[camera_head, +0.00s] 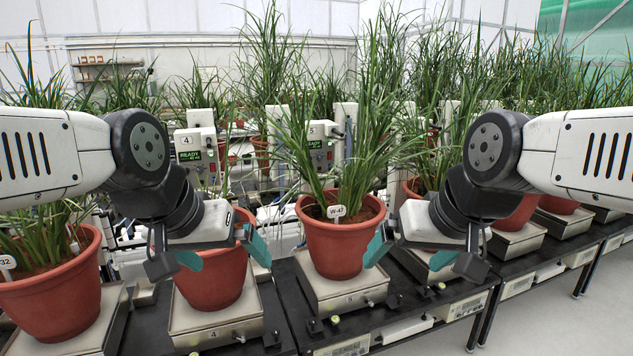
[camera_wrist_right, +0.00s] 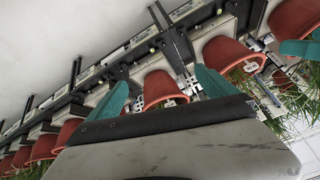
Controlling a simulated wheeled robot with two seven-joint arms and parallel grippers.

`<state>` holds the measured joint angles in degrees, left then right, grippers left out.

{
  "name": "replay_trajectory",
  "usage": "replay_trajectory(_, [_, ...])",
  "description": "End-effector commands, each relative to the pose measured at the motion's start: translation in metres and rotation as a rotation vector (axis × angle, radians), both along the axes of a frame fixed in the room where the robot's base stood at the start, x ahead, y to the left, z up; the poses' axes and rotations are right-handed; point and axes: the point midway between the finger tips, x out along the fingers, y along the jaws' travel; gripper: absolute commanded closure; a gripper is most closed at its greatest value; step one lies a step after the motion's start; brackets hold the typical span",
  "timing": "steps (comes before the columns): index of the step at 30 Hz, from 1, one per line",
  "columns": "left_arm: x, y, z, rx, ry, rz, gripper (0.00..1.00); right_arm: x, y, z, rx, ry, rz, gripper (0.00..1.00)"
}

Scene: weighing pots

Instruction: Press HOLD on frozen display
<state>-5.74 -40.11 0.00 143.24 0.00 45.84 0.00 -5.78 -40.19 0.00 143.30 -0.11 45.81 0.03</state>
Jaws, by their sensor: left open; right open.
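A display box labelled 4 (camera_head: 196,153) stands behind the left pots, with green lit text that seems to read READY. I cannot tell which display is frozen, and no HOLD label is readable. My left gripper (camera_head: 224,256) is open, its teal fingers in front of the pot by scale 4. My right gripper (camera_head: 409,254) is open and empty, right of pot W-47; its teal fingers also show in the right wrist view (camera_wrist_right: 162,92). Both grippers are well in front of the boxes.
Pot W-47 (camera_head: 340,244) stands on a scale (camera_head: 335,293) between my grippers. Another pot (camera_head: 212,285) stands behind my left gripper, and a large pot (camera_head: 52,300) is at far left. Tall grass leaves crowd the way to the boxes. Floor at lower right is clear.

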Motion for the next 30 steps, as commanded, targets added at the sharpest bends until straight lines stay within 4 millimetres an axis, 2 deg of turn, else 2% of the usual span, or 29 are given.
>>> replay_trajectory(1, [0.0,0.0,0.0,0.0,0.0,0.0,0.0,0.0001,0.0,0.0001,0.0,0.0,0.0,0.16])
replay_trajectory(2, [0.0,0.0,0.0,0.0,0.0,0.0,0.0,0.0001,0.0,0.0001,0.0,0.0,0.0,0.22])
replay_trajectory(14, [0.0,0.0,0.0,0.0,0.0,0.0,0.0,0.0002,0.0001,0.0002,0.001,0.001,0.0,1.0])
replay_trajectory(30, [0.0,0.0,0.0,0.0,0.0,0.0,0.0,0.0003,0.0001,0.0001,0.002,0.001,-0.001,1.0])
